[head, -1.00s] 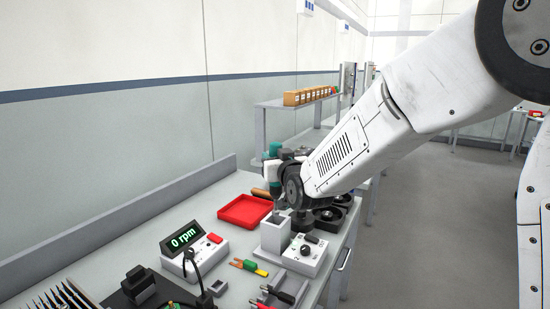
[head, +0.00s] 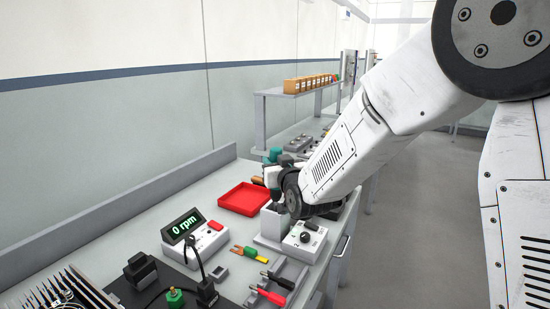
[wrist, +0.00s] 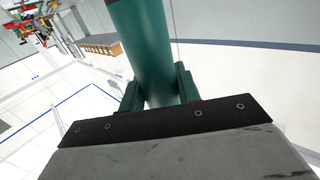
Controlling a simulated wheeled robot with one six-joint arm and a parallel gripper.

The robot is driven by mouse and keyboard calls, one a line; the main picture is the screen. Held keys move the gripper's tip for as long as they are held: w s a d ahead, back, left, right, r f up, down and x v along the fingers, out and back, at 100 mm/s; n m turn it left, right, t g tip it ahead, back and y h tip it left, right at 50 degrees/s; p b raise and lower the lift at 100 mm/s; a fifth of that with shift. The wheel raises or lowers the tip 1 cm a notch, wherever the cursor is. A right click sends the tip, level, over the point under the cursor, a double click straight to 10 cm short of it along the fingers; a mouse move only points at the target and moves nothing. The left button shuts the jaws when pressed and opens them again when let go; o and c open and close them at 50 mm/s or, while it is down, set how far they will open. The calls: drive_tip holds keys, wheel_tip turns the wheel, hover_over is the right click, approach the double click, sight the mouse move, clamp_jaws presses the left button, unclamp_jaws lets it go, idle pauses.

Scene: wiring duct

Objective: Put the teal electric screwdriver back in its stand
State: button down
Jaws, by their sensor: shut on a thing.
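The teal electric screwdriver (head: 275,194) is upright in my gripper, its teal top showing above the jaws and its lower end below them. In the wrist view its teal body (wrist: 147,45) stands between the two fingers of my gripper (wrist: 158,88), which is shut on it. In the head view my gripper (head: 273,175) is partly hidden by my wrist. The stand, a grey square holder (head: 268,227), is directly below the screwdriver. The dark lower end is at the stand's mouth; I cannot tell how far inside it is.
A control box with a knob (head: 304,241) adjoins the stand on the right. A red tray (head: 243,199) lies behind left. The bench between tray and display is clear.

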drive_tip(key=shift+f, duration=3.3)
drive_tip(key=c, duration=0.9)
unclamp_jaws()
drive_tip(key=shift+s, duration=0.1)
drive_tip(key=v, duration=0.7)
drive_tip(key=shift+s+d, duration=0.15)
drive_tip(key=shift+s, duration=0.1)
